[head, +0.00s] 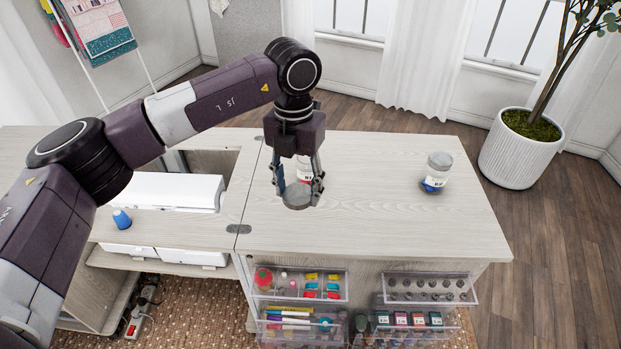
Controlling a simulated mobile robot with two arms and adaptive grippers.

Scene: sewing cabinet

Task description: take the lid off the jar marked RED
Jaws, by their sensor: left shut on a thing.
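My left gripper (297,190) points down over the cabinet top, its fingers closed on the sides of a round grey lid (296,196). A jar with a white label and red lettering (304,170) shows between the fingers, behind the lid in the picture. The lid appears apart from this jar; whether it touches the cabinet top I cannot tell. The jar's top is hidden by my gripper, and its lettering is too small to read fully. My right gripper is out of view.
A second jar (437,172) with blue on its label stands at the right of the cabinet top (370,225). The wood between the jars is clear. Clear bins (300,284) hang on the front.

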